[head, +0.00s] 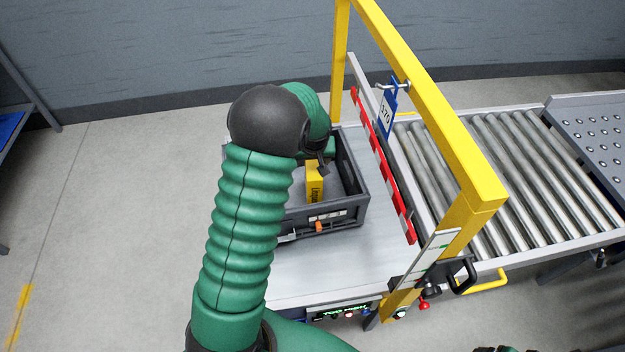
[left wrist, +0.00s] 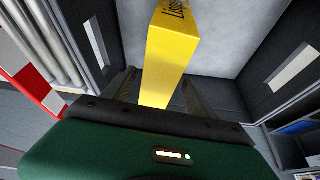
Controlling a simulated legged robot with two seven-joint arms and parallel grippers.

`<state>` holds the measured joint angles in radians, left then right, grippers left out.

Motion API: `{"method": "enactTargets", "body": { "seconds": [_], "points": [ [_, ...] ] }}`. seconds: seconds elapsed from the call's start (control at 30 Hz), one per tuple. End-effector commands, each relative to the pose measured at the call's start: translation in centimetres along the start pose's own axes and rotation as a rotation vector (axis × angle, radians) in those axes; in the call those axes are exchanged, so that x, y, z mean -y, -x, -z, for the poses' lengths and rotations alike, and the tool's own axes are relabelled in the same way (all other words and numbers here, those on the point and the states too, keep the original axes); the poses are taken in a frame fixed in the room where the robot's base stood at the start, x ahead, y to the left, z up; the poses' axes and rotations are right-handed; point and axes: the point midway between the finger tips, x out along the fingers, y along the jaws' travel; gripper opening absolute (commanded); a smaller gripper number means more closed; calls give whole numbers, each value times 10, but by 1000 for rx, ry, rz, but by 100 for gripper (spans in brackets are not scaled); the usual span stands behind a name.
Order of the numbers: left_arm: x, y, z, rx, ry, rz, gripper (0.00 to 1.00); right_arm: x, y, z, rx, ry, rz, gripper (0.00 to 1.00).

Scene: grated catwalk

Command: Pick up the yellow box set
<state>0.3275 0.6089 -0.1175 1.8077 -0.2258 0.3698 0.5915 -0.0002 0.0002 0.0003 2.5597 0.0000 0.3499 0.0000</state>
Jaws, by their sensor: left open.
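The yellow box (head: 314,184) stands upright inside a dark grey crate (head: 345,212), with dark lettering on its side. In the left wrist view the yellow box (left wrist: 172,50) extends down between the two fingers. My left gripper (head: 322,165) is over the crate at the box's top end, partly hidden by my green arm. In the left wrist view my left gripper (left wrist: 160,95) is open, with one finger on each side of the box. Contact with the box cannot be told. My right gripper is not seen.
The crate rests on a grey metal table (head: 330,265). A yellow frame (head: 430,95) arches over the table's right side, near a red and white strip (head: 385,165) and a blue tag (head: 387,112). A roller conveyor (head: 510,170) lies to the right. Open floor (head: 120,220) is at left.

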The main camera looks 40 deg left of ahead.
Motion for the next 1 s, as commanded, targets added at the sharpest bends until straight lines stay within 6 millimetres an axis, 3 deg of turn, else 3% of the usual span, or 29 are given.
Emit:
{"method": "enactTargets", "body": {
  "seconds": [0.2,1.0],
  "points": [
    [-1,-32,-3,2,-2,1,66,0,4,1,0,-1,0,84],
    [-1,-36,-5,2,-1,0,66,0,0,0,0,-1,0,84]
  ]
}}
